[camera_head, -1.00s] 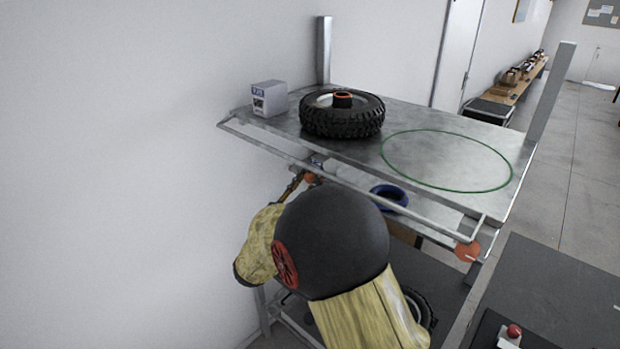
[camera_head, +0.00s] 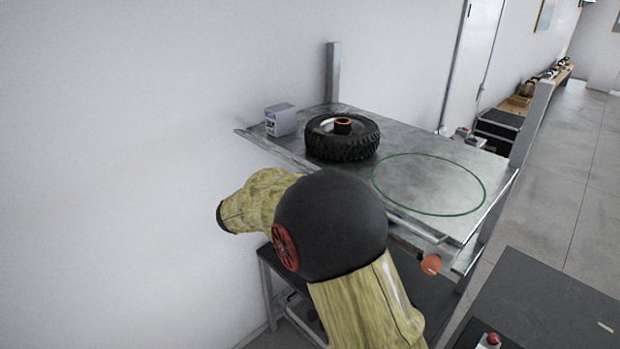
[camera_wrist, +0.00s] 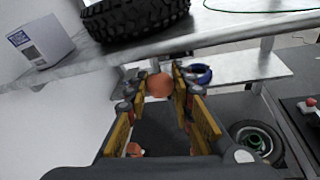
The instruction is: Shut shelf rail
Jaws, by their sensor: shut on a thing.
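The shelf rail (camera_head: 417,223) is a thin metal bar along the front edge of the metal shelf (camera_head: 370,185). Most of its left part is hidden behind my arm in the head view. An orange knob (camera_head: 431,265) hangs below the rail's right end. In the wrist view, my gripper (camera_wrist: 159,78) is below the shelf's front edge, shut on another orange knob (camera_wrist: 159,87). The head view hides my gripper and this knob behind my arm. How the held knob joins the rail is not clear.
A black tire (camera_head: 342,137) and a small white box (camera_head: 280,120) stand on the shelf, beside a green ring (camera_head: 428,184). A blue round item (camera_wrist: 198,74) lies on a lower level. A wall is close on the left. A dark surface (camera_head: 550,310) is at the lower right.

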